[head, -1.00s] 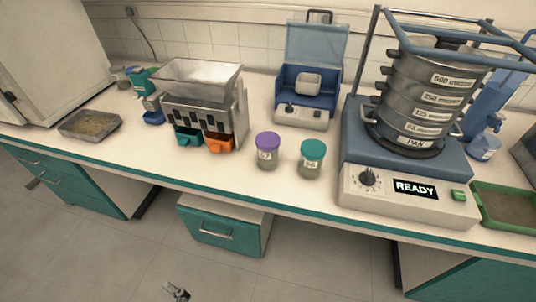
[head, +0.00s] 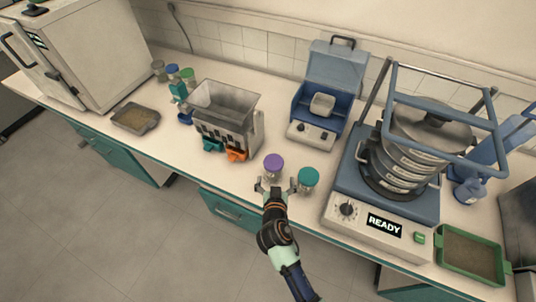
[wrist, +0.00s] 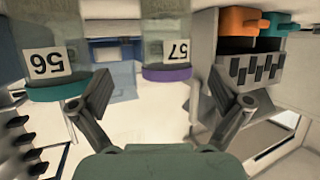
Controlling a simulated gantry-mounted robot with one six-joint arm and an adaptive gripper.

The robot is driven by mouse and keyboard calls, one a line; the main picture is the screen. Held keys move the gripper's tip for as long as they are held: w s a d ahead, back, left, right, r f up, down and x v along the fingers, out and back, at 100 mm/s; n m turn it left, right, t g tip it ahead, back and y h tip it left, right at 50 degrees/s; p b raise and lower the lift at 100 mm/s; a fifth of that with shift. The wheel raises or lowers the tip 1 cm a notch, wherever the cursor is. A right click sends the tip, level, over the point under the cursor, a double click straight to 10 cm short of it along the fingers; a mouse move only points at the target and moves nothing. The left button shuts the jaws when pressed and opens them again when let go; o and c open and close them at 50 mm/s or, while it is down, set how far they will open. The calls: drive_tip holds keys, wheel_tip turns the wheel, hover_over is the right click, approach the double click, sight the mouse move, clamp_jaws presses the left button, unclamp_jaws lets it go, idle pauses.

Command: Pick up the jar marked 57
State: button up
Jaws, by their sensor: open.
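The jar marked 57 (head: 273,164) has a purple lid and stands upright on the bench in the head view. In the upside-down wrist view its clear body and 57 label (wrist: 177,51) show ahead, between the fingers. My gripper (head: 276,185) is open and empty at the near side of this jar, fingers spread; it also shows in the wrist view (wrist: 161,82). The teal-lidded jar marked 56 (head: 308,179) stands just right of my right finger in the head view. In the wrist view jar 56 (wrist: 48,62) is at left, partly beside a finger.
A metal riffle box (head: 222,115) with teal and orange trays stands left of the jars. A blue open-lidded device (head: 318,118) is behind them. The sieve shaker (head: 378,190) stands close on the right. The bench's front edge lies just before the jars.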

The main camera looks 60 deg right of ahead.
drive_tip(key=shift+w+d+f+b, duration=0.1)
drive_tip(key=shift+w+f+b, duration=0.05)
drive_tip(key=shift+f+b, duration=0.2)
drive_tip(key=x, duration=0.2)
drive_tip(key=b+x, duration=0.1)
drive_tip(key=x, duration=0.2)
drive_tip(key=b+x, duration=0.1)
drive_tip(key=x, duration=0.1)
drive_tip(key=shift+w+d+r, duration=0.1)
drive_tip(key=shift+w, duration=0.2)
drive_tip(key=shift+c, duration=0.2)
drive_tip(key=c, duration=1.3)
